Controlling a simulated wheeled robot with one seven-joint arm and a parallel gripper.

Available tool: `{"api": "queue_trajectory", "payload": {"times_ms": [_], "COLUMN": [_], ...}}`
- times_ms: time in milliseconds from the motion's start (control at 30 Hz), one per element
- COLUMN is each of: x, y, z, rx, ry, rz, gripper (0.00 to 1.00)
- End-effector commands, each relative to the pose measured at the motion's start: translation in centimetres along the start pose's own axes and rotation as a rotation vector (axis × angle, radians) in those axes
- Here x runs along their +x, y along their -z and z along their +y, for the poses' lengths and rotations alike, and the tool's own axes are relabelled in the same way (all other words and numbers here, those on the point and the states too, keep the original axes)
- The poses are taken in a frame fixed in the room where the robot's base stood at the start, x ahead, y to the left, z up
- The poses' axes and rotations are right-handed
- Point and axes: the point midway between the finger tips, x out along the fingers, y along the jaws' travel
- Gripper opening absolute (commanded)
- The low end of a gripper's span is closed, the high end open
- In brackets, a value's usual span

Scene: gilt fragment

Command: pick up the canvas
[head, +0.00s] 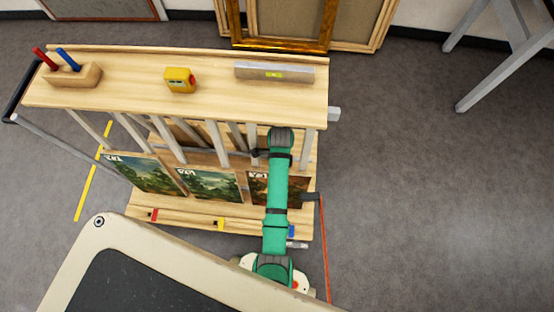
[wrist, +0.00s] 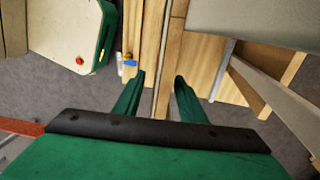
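Three painted canvases stand in the lower slots of a wooden rack cart in the head view: a left landscape (head: 146,176), a middle landscape (head: 210,187) and a right, browner one (head: 266,188). My green arm crosses in front of the right canvas and hides part of it. In the wrist view my gripper (wrist: 160,76) is open, its two green fingers apart. A thin upright wooden edge (wrist: 163,45) runs between them; I cannot tell whether it is a canvas edge or a rack part. No grip on it shows. My fingers are not clearly visible in the head view.
The cart top (head: 215,88) carries a pen block (head: 72,76), a yellow device (head: 180,80) and a level (head: 274,72). Slats stand under it. Gilt frames (head: 262,25) lean behind. The floor (head: 430,190) to the right is clear.

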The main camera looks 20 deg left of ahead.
Motion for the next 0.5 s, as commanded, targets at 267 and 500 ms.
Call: {"api": "queue_trajectory", "payload": {"times_ms": [267, 500], "x": [3.0, 6.0], "y": [-0.1, -0.2], "z": [-0.1, -0.3], "rx": [0.000, -0.001], "ry": [-0.002, 0.001], "rz": [-0.001, -0.001], "gripper": [0.38, 0.38]}}
